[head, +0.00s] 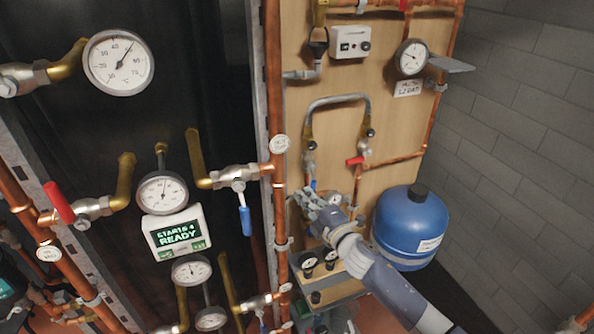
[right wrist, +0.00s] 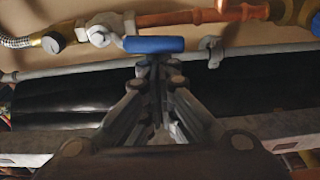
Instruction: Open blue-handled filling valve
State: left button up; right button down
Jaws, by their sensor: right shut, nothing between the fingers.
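The blue valve handle (right wrist: 154,45) lies crosswise in the right wrist view, just beyond my right fingertips. It is on a metal fitting in a copper and brass pipe line. In the head view a small blue handle (head: 313,184) shows just above my right gripper (head: 303,198), on the wooden panel below the braided hose. My right gripper is shut and empty; its fingertips (right wrist: 158,66) are very close to the handle's lower edge, and I cannot tell whether they touch. My left gripper is not in view.
A blue tank (head: 410,228) stands right of my right arm. A red handle (head: 355,160) sits above the gripper. Another blue handle (head: 245,221) hangs on the pipework to the left. A display (head: 178,232) reads READY. Gauges and copper pipes surround the panel.

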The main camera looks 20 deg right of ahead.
jog(key=shift+d+f+n, duration=0.15)
jog(key=shift+d+n, duration=0.3)
jog(key=shift+n, duration=0.05)
dwell(0.4)
